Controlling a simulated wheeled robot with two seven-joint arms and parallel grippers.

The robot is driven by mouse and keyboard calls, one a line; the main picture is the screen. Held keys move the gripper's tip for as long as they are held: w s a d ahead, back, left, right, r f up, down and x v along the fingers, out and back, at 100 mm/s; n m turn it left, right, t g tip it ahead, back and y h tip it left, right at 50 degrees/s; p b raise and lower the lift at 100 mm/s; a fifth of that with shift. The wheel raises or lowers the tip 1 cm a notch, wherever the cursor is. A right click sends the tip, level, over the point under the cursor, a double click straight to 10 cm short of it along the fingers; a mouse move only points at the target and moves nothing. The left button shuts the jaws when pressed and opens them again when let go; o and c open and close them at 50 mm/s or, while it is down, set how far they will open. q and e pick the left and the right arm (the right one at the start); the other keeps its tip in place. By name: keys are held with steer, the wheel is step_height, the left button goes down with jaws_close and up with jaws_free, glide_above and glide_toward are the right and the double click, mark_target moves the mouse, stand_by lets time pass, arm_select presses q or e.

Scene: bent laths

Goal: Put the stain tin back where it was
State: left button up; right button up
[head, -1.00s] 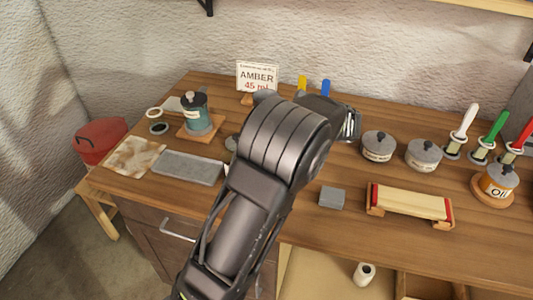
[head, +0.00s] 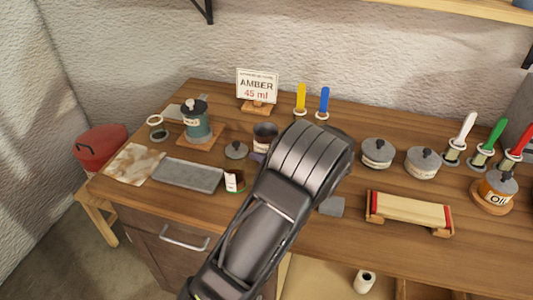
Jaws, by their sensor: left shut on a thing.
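My left gripper (head: 338,138) is over the middle of the bench. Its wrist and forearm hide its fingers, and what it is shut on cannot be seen. Which tin is the stain tin is not readable here. My right gripper is not in view.
An AMBER 45 ml card (head: 257,88) stands at the back. A grey tray (head: 188,174) and a stained cloth (head: 133,163) lie front left. Two grey lidded pots (head: 378,152), an Oil tin (head: 496,188), upright brushes and a wooden block with red ends (head: 410,208) fill the right.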

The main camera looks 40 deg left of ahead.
arm_select(q)
steer(key=shift+f, duration=0.8)
steer(key=shift+f, duration=0.15)
steer(key=o, duration=1.3)
steer(key=shift+r, duration=0.2)
steer(key=b+v, duration=0.1)
steer(key=v, duration=1.1)
